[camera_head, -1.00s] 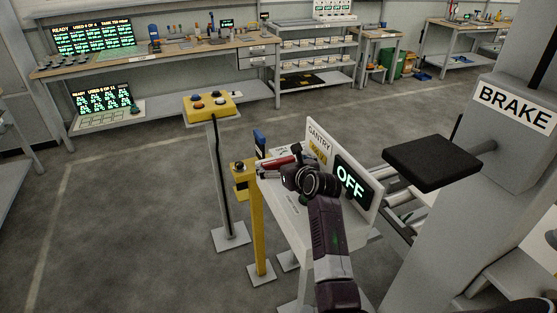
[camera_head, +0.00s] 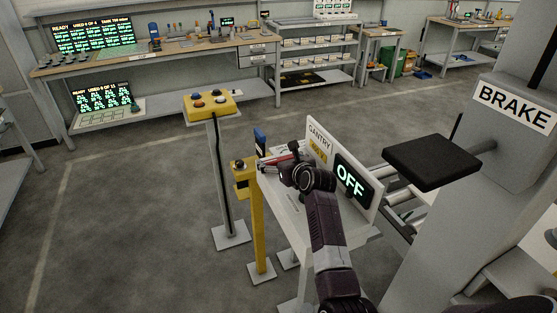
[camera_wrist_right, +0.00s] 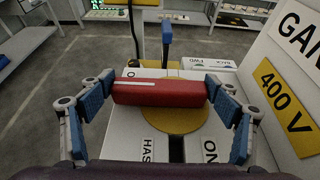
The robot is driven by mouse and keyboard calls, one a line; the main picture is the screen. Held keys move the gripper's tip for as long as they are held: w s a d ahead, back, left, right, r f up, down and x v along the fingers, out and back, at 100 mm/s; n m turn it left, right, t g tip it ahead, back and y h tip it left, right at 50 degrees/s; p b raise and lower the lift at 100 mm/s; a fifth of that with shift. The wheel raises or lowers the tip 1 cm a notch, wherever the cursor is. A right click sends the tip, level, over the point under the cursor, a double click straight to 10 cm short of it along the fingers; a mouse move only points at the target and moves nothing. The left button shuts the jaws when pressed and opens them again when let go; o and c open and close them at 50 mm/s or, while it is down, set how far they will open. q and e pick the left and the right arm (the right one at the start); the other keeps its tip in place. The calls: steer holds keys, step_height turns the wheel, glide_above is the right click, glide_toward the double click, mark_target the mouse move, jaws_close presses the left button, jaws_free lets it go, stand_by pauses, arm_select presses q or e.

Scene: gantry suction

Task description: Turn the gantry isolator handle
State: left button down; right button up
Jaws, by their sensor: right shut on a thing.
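The isolator handle (camera_wrist_right: 160,92) is a red bar with a white stripe. It lies crosswise over a round yellow plate (camera_wrist_right: 178,119) on the white panel in the right wrist view. My right gripper (camera_wrist_right: 165,90) is shut on it, with blue-padded fingers at its two ends. In the head view the red handle (camera_head: 286,157) shows partly beside my dark right wrist. The gantry display (camera_head: 351,177) reads OFF. An ON label (camera_wrist_right: 210,150) is at the lower right of the yellow plate; another label at the upper left is mostly hidden. My left gripper is not in view.
A blue lever (camera_wrist_right: 167,38) stands just beyond the handle. A white sign board with a 400 V label (camera_wrist_right: 285,108) rises close on the right. A yellow post (camera_head: 256,220) and a yellow button box (camera_head: 209,106) stand to the left. The BRAKE column (camera_head: 500,170) is at right.

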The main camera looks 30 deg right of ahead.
steer(key=c, duration=0.4)
steer(key=shift+s+n+y+p, duration=0.15)
steer(key=shift+n+y+p, duration=0.45)
steer(key=shift+y+p, duration=0.15)
steer(key=shift+s+n+y, duration=0.15)
steer(key=shift+n+y, duration=0.75)
steer(key=shift+y, duration=0.15)
steer(key=o, duration=1.7)
steer(key=shift+c, duration=0.2)
steer(key=shift+v, duration=3.75)
